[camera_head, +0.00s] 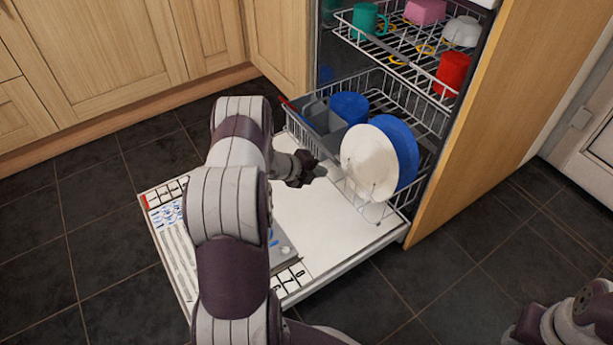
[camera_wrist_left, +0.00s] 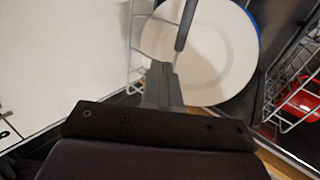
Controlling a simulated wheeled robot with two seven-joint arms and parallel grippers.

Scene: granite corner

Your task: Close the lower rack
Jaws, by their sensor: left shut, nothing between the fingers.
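The lower rack (camera_head: 403,200) is a wire rack standing partly out of the dishwasher, over the inner face of the open door (camera_head: 310,215). It holds a white plate (camera_head: 367,158), a blue plate (camera_head: 403,150), a blue cup (camera_head: 349,107) and a grey cutlery basket (camera_head: 322,118). My left gripper (camera_head: 319,171) is shut and empty at the rack's front side, left of the white plate. In the left wrist view, its fingers (camera_wrist_left: 163,84) overlap the white plate (camera_wrist_left: 222,60), with rack wires (camera_wrist_left: 136,45) beside them. I cannot tell whether they touch the rack.
The upper rack (camera_head: 395,62) is also out, holding a green mug (camera_head: 366,20), a pink item (camera_head: 425,11), a white bowl (camera_head: 461,31) and a red cup (camera_head: 452,72). Wooden cabinets (camera_head: 90,50) stand at left.

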